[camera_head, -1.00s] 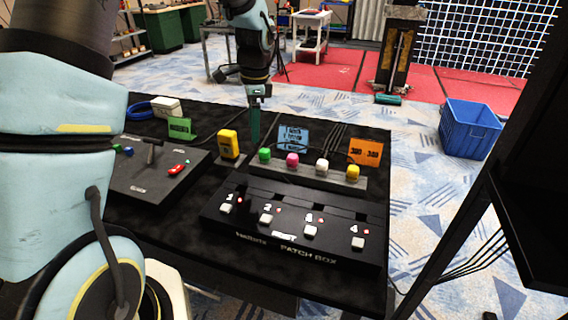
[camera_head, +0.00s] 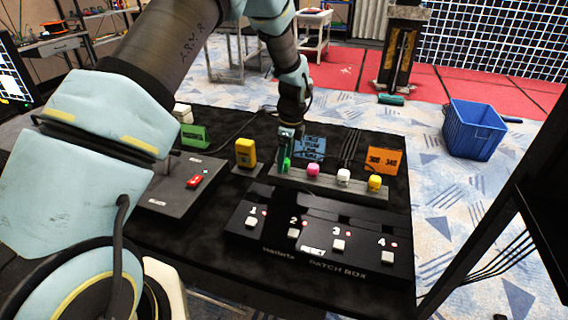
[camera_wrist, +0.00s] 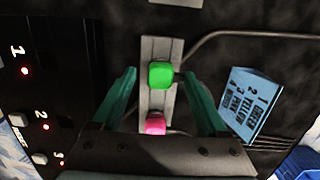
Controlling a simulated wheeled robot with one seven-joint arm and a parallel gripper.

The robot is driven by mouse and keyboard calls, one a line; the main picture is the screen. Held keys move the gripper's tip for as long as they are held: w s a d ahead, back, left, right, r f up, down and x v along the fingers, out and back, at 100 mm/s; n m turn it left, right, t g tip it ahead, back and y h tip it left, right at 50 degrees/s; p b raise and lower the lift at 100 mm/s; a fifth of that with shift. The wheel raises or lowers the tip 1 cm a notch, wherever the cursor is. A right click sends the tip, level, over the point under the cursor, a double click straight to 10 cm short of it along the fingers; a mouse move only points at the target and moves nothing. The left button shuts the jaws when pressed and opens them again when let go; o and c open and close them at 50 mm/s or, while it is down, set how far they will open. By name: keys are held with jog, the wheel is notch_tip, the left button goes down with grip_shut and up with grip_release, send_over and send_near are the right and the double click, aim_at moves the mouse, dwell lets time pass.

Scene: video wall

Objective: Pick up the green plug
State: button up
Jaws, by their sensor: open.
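The green plug (camera_head: 286,165) stands at the left end of a grey rack (camera_head: 328,185) on the black table. In the wrist view the green plug (camera_wrist: 160,74) sits on the rack strip, ahead of and between the two green fingers of my gripper (camera_wrist: 160,84). My gripper (camera_head: 286,150) is open and hangs over the green plug, hiding part of it in the head view. The pink plug (camera_head: 313,170) is beside the green one, and it also shows in the wrist view (camera_wrist: 155,124) nearer the gripper's palm.
A white plug (camera_head: 343,177) and a yellow plug (camera_head: 375,183) stand further right on the rack. The patch box (camera_head: 320,245) lies in front. A blue note card (camera_head: 311,146) stands just behind the rack, an orange sign (camera_head: 384,160) right, and a yellow device (camera_head: 246,152) left.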

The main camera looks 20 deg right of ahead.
jog(key=shift+w+f, duration=0.1)
jog(key=shift+f, duration=0.85)
grip_shut()
